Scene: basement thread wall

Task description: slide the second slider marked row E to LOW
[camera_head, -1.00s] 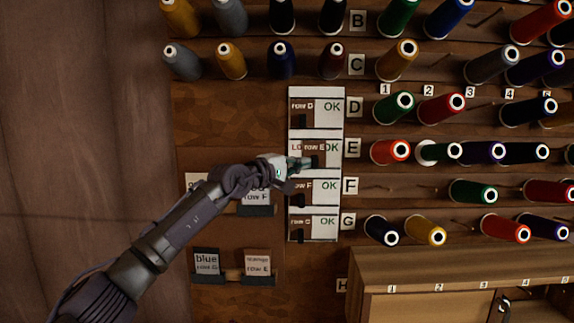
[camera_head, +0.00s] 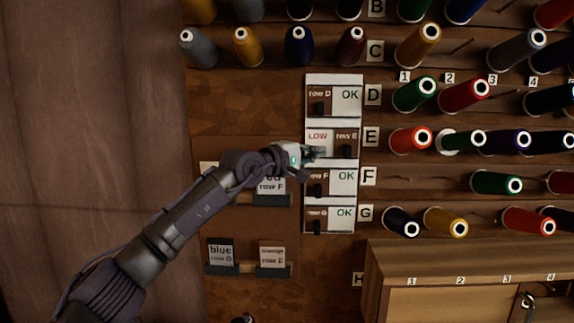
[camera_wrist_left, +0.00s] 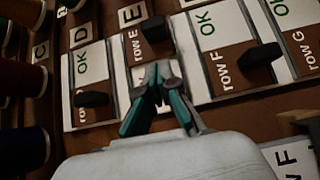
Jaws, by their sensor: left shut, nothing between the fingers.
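The row E slider (camera_head: 346,137) is the second from the top in a white column of sliders. Its brown plate sits at the right end of its slot, with the red word LOW (camera_head: 318,136) uncovered on the left. In the left wrist view, its black knob (camera_wrist_left: 155,28) stands just beyond my fingertips, seemingly apart from them. My left gripper (camera_head: 320,152) is in front of the left half of the row E slot. Its teal fingers (camera_wrist_left: 157,80) are shut and empty. My right gripper does not show.
The row D slider (camera_head: 319,95) is above; the row F slider (camera_head: 318,176) and row G slider (camera_head: 317,213) are below, all showing OK. Thread spools (camera_head: 410,139) stick out on the right. A wooden cabinet (camera_head: 470,250) stands lower right. Cards (camera_head: 271,256) hang lower left.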

